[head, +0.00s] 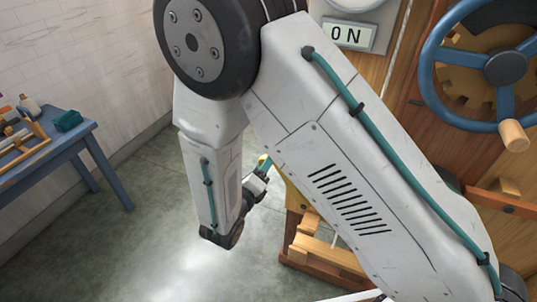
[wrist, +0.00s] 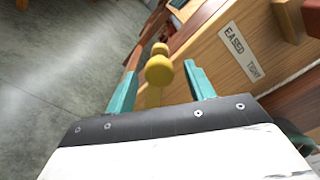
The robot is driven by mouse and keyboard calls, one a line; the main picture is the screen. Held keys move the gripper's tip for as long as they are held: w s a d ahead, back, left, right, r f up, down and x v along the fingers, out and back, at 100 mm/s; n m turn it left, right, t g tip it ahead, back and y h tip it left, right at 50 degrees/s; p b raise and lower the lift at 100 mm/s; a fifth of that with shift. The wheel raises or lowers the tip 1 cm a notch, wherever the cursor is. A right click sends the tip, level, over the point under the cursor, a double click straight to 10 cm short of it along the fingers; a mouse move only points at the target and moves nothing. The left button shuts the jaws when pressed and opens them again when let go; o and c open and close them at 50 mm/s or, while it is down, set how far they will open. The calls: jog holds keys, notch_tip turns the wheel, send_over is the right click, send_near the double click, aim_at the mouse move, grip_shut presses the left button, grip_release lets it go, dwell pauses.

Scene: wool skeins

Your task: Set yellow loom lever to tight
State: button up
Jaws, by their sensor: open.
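The yellow loom lever (wrist: 159,71) shows in the wrist view as a round yellow knob with a second, smaller yellow ball beyond it and a yellow shaft below. My gripper (wrist: 163,60) is open, with one teal finger on each side of the knob. The knob appears between the fingers, apart from both; its depth relative to the fingertips is hard to tell. A white label plate (wrist: 239,52) on the wood to the right reads EASED and TIGHT. I cannot tell which word the lever lines up with. In the head view my gripper (head: 264,170) is small and partly hidden by my arm.
The wooden loom frame (head: 330,255) stands right of my gripper. A blue table (head: 80,139) with small items stands at left. The grey floor between is clear.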

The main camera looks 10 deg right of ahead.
jog(key=shift+x, duration=2.25)
grip_shut()
